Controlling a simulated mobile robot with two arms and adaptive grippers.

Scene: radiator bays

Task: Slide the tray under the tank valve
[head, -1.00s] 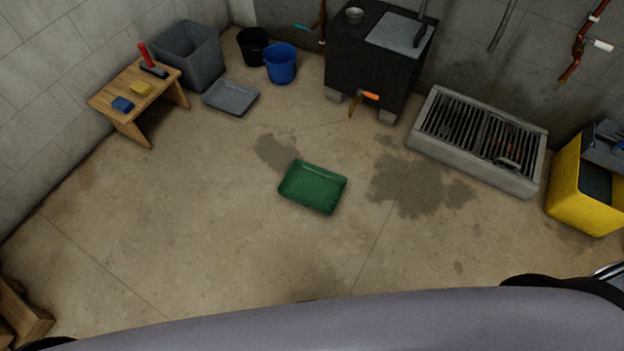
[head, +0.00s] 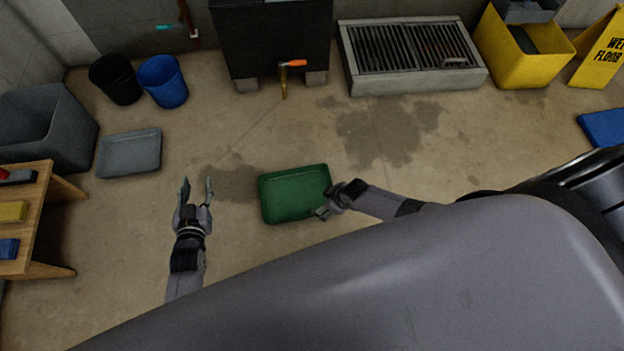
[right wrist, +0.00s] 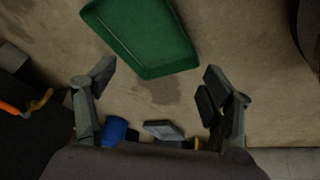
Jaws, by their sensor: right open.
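The green tray (head: 294,194) lies flat on the floor in the middle of the head view, and part of it shows at the top of the right wrist view (right wrist: 145,35). The tank (head: 270,38) is dark and stands on blocks at the back. Its valve (head: 290,64) has an orange handle and a brass spout, and the floor below it is bare. My left gripper (head: 197,183) is open and empty, left of the tray. My right gripper (head: 329,201) is open at the tray's right edge; whether it touches is unclear. Its spread fingers show in the right wrist view (right wrist: 158,72).
A grey tray (head: 130,152), a blue bucket (head: 163,82), a black bucket (head: 116,79) and a grey bin (head: 45,130) stand at left. A wooden bench (head: 38,225) is nearer. A grated drain (head: 410,58) and yellow mop bucket (head: 520,55) are back right. Floor between tray and tank is clear.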

